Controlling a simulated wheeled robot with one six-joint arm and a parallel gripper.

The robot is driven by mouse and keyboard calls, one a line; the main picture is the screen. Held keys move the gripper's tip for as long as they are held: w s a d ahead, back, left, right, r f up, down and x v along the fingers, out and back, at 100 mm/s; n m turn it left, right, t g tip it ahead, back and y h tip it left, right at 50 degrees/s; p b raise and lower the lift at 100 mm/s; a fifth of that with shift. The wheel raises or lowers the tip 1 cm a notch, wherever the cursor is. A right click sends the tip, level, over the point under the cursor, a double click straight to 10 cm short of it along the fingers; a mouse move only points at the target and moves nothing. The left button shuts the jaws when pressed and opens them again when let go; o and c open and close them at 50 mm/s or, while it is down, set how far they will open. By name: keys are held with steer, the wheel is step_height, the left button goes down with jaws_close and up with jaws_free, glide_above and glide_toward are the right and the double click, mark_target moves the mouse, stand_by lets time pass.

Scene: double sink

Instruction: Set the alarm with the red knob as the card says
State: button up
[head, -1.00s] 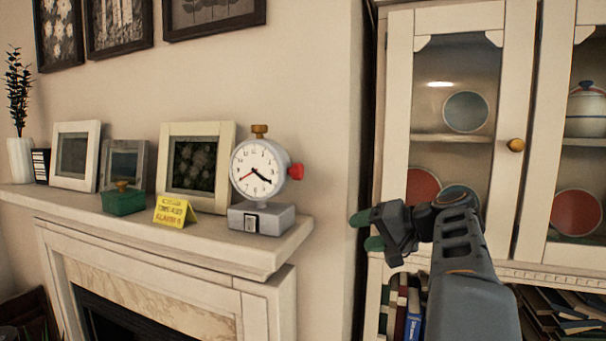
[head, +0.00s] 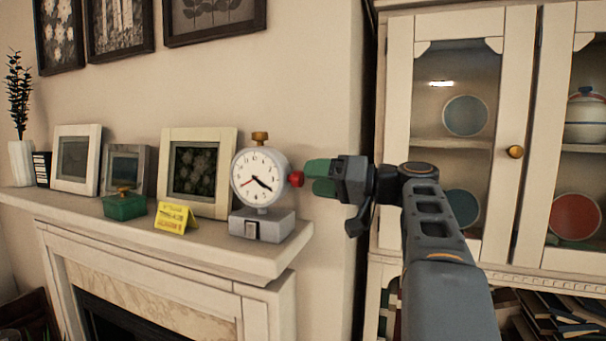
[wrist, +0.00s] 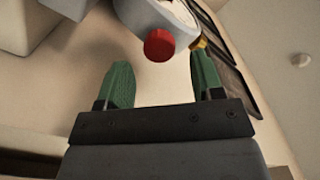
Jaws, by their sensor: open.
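A white-faced alarm clock (head: 257,172) stands on a grey base (head: 262,226) at the right end of the mantel shelf. It has black hands, a thin red hand and a brass knob (head: 260,137) on top. The red knob (head: 296,179) sticks out of its right side, and it also shows in the wrist view (wrist: 159,45). My gripper (head: 310,178) is at the knob's right with green fingers. In the wrist view the fingers (wrist: 157,72) are apart, with the knob ahead between them, not gripped. A yellow card (head: 175,217) stands left of the clock; its writing is too small to read.
A green box (head: 124,206) and several picture frames (head: 197,172) stand on the mantel shelf (head: 205,236) left of the clock. A glass-fronted cabinet (head: 400,120) stands at the right, behind my arm. The space between clock and cabinet is narrow.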

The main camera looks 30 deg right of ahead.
mark_target(298, 179)
steer(key=shift+p+x, duration=0.3)
steer(key=shift+x, duration=1.45)
steer(key=shift+c, duration=0.4)
steer(key=c, duration=0.8)
steer(key=shift+c, duration=0.2)
steer(key=shift+m, duration=0.3)
steer(key=shift+m+p, duration=0.45)
steer(key=shift+m, duration=2.05)
steer(key=o, duration=0.9)
steer(key=shift+f, duration=0.1)
